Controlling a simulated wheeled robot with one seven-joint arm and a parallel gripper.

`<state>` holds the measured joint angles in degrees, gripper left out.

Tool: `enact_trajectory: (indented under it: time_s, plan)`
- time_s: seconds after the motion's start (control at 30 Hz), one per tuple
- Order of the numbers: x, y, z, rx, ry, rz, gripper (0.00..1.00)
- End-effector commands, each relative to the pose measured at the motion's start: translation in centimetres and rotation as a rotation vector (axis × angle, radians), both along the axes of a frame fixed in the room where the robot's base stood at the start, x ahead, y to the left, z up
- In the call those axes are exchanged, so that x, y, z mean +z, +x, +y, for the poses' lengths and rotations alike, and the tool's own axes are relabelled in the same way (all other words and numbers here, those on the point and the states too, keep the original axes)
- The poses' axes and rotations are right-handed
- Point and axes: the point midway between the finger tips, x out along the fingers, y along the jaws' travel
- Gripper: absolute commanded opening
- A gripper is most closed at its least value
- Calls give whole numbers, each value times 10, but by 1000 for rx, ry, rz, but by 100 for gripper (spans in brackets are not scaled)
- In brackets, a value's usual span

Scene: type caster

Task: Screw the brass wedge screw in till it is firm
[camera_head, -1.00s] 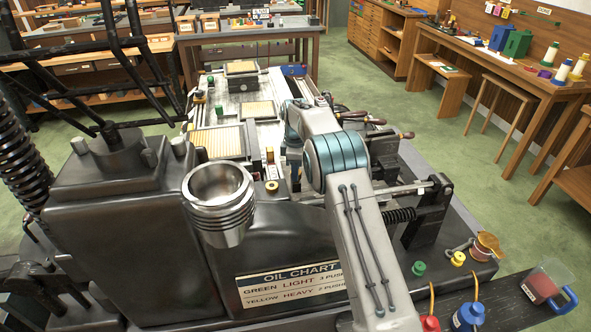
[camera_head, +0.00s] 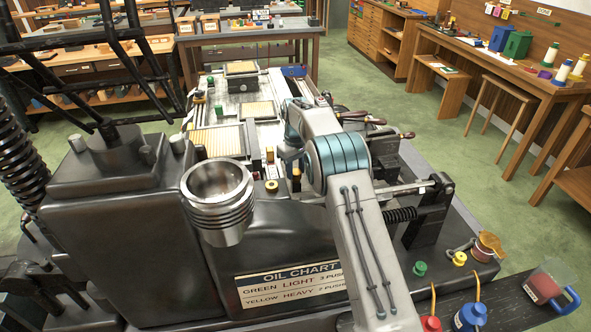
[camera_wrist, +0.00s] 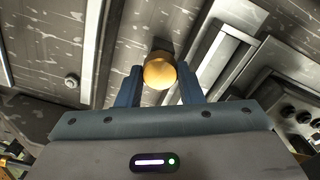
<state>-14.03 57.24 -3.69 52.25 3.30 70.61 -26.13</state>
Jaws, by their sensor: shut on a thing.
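In the wrist view, the round yellow-brass head of the wedge screw (camera_wrist: 160,71) sits between the two blue fingers of my gripper (camera_wrist: 160,84). The fingers are shut on its sides. The screw's shank and the hole it enters are hidden behind the head, so I cannot tell how deep it sits. In the head view, my grey arm with its teal-banded joint reaches over the machine bed, and its wrist and gripper are mostly hidden behind the arm.
A steel ribbed cup (camera_head: 218,202) and a dark casting with an oil chart plate (camera_head: 290,285) stand close left of my arm. A rod with a black spring (camera_head: 400,214) lies to the right. A red jug (camera_head: 549,283) stands at the front right corner.

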Motion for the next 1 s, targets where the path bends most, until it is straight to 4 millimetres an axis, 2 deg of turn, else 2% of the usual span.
enact_trajectory:
  time_s: [0.7, 1.0]
  plan:
    - [2, 1, -1, -675, -1, -3, 11]
    - [2, 1, -1, -905, 0, -3, 11]
